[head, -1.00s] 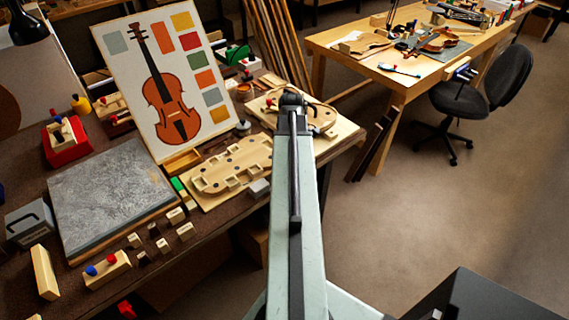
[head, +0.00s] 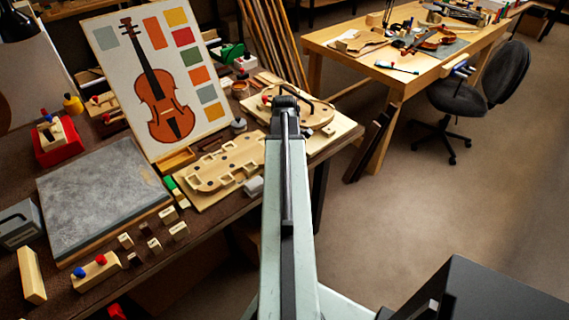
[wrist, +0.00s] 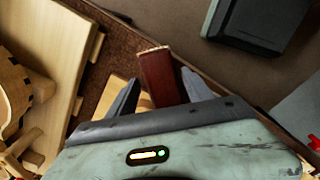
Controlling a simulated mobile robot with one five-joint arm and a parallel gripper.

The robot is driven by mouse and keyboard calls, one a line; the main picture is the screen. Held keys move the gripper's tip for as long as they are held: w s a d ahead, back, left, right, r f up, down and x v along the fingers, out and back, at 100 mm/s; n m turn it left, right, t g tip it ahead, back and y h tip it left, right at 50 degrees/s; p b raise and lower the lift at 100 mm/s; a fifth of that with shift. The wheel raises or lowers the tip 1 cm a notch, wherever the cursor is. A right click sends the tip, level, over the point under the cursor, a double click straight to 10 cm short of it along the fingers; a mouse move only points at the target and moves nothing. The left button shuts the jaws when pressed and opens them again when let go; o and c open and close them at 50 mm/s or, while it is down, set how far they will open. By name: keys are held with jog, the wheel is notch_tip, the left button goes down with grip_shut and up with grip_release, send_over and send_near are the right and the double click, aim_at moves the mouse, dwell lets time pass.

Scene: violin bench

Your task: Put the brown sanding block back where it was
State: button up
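A reddish-brown block (wrist: 160,76), which looks like the brown sanding block, shows in the wrist view between the two fingers of my gripper (wrist: 160,82). The fingers stand apart, with a gap visible between the left finger and the block. A pale wooden piece shows behind the block's lower end. I cannot tell whether the block touches the bench below it. In the head view my arm hides the gripper's fingers and the block between them.
The dark bench (head: 205,246) holds a grey stone slab (head: 95,192), a pale violin mould board (head: 225,165), small wooden blocks and a violin picture (head: 158,75). A second bench (head: 398,82) and a chair (head: 468,95) stand at the back right. Open floor lies right.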

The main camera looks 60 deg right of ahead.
jog(key=shift+r, duration=0.1)
notch_tip(320, 180, up, 12)
jog(key=p, duration=1.2)
jog(key=w+a+m, duration=0.1)
jog(key=w+a, duration=0.8)
jog(key=a, duration=0.4)
jog(key=w+a+m, duration=0.1)
jog(key=w+a, duration=0.8)
jog(key=a, duration=0.3)
jog(key=w+a+m, duration=0.1)
jog(key=a, duration=1.1)
jog(key=w+a+m, duration=0.2)
jog(key=a, duration=1.1)
jog(key=shift+w+a, duration=0.15)
jog(key=shift+w, duration=0.15)
